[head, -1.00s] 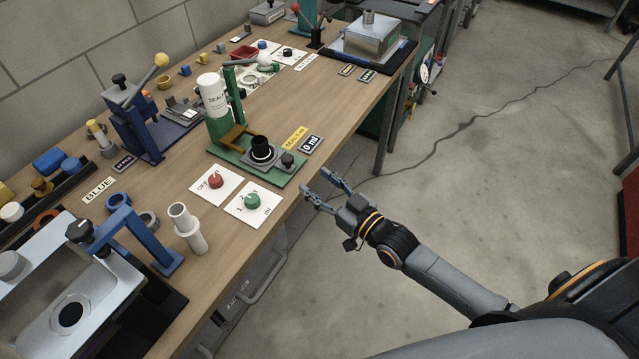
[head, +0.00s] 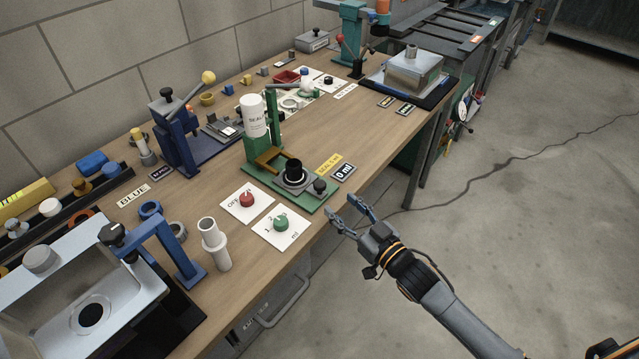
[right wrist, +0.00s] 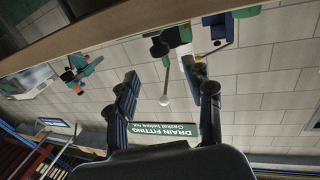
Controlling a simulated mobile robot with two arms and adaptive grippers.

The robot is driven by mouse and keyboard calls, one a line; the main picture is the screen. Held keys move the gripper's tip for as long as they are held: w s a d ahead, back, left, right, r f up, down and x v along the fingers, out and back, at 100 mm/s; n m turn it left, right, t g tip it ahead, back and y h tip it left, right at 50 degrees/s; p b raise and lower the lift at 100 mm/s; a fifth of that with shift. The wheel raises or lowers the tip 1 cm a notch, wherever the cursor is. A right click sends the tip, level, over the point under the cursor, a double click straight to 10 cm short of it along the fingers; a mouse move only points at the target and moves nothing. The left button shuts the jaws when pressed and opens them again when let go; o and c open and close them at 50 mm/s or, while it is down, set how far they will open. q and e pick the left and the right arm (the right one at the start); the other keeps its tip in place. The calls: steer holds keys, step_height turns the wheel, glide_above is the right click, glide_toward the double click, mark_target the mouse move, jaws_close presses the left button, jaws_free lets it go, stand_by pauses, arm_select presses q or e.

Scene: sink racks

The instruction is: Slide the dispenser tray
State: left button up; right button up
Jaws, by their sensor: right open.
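The green dispenser (head: 262,151) stands on the bench with a white bottle (head: 255,117) labelled as sealant. On its green base (head: 268,178), a grey round tray (head: 297,184) carries a black cup (head: 293,170). A dark knob (head: 320,185) sits at the base's front right corner. My right gripper (head: 343,208) is open and empty, by the bench's front edge, just beyond that corner and apart from it. In the right wrist view my open right gripper (right wrist: 163,78) has nothing between its fingers. My left gripper is in neither view.
A red dial (head: 247,199) and a green dial (head: 281,224) on white cards lie left of my gripper. A white pipe fitting (head: 213,245) stands near the front edge. A blue press (head: 178,140) is behind. The floor (head: 520,230) at right is clear.

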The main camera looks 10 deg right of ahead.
mark_target(324, 189)
steer(key=x, duration=0.9)
steer(key=shift+w+a+p, duration=0.15)
steer(key=shift+w+p, duration=0.15)
steer(key=shift+c, duration=0.4)
jaws_close()
